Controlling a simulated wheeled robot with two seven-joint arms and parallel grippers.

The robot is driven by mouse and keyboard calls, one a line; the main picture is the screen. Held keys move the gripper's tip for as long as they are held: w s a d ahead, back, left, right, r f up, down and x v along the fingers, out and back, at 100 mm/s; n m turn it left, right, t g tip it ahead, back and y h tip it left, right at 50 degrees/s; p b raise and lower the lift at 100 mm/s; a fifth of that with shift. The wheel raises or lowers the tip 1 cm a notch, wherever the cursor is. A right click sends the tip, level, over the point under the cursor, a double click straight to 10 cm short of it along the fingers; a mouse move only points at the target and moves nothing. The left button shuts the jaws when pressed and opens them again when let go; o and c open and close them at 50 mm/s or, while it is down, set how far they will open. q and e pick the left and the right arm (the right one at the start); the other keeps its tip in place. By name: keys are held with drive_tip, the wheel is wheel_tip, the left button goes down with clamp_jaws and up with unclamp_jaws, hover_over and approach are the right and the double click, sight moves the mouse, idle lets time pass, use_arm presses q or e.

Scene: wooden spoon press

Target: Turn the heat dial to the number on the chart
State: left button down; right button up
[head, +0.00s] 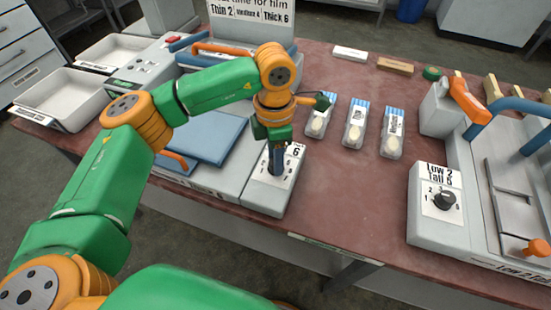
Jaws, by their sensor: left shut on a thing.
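My left gripper (276,168) points down at the dial panel (263,188) on the front of the grey press at the centre. It is shut on the dial there, which its fingers mostly hide. A printed 6 shows at the panel's upper right; the dial's pointer cannot be read. A chart (250,12) stands at the top, reading Thin 2, Medium 4, Thick 6. A second black dial (444,201) sits on a box at the right, under a label (438,177) reading Low 2, Tall 5. My right gripper is not in view.
Three blue-labelled packets (355,128) lie right of my gripper. A blue plate (212,137) is on the press at the left, near white trays (65,98). A grey machine (500,170) with blue and orange handles stands at the right. The red tabletop (345,200) between is clear.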

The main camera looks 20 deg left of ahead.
use_arm(q)
drive_tip(key=shift+m, duration=0.3)
idle(0.4)
drive_tip(key=c, duration=0.5)
unclamp_jaws()
drive_tip(key=shift+r, duration=0.1)
wheel_tip(320, 180, up, 6)
drive_tip(key=shift+w+r+b, duration=0.1)
drive_tip(key=shift+b, duration=0.35)
drive_tip(key=shift+r, duration=0.4)
